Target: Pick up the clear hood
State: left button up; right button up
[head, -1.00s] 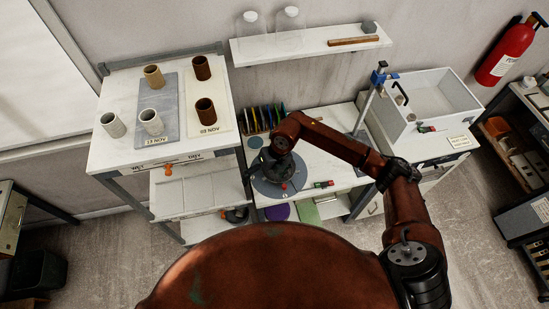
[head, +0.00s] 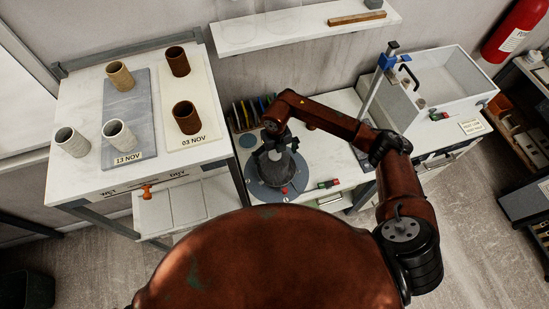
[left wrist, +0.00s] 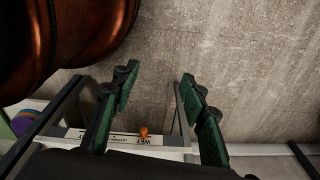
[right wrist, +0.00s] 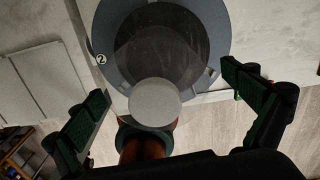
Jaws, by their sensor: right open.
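A clear hood (right wrist: 148,52) stands on a round blue-grey base (right wrist: 105,30) marked 2 and shows as a see-through dark shape with a pale round knob (right wrist: 155,102) on top. In the head view the base (head: 262,191) is on the white bench, partly covered by my right arm. My right gripper (right wrist: 163,88) is open above it, with the knob between its fingers and apart from both. It also shows in the head view (head: 275,149). My left gripper (left wrist: 156,80) is open and empty, low over the floor, and out of the head view.
Two other faint clear hoods stand on the wall shelf (head: 310,27). Coloured discs in a rack (head: 243,112), a blue-clamped stand (head: 376,85) and a white open box (head: 440,85) surround the base.

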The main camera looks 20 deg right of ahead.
jog(key=shift+s+a+f+p, duration=0.2)
jog(key=shift+f+p, duration=0.1)
jog(key=shift+f, duration=0.1)
jog(key=shift+s+a+f+p, duration=0.1)
jog(key=shift+s+f+p, duration=0.15)
jog(key=shift+f, duration=0.1)
jog(key=f, duration=0.1)
jog(key=f+p, duration=0.1)
jog(key=f, duration=0.1)
jog(key=shift+w, duration=0.35)
jog(key=shift+f, duration=0.3)
jog(key=shift+s+f, duration=0.2)
jog(key=shift+w, duration=0.15)
jog(key=shift+c, duration=1.4)
jog(key=c, duration=0.6)
pick_arm(q)
jog(key=shift+s+r, duration=0.45)
jog(key=shift+r, duration=0.15)
jog(key=shift+s+r, duration=0.4)
jog(key=shift+r, duration=0.2)
pick_arm(e)
jog(key=c, duration=0.4)
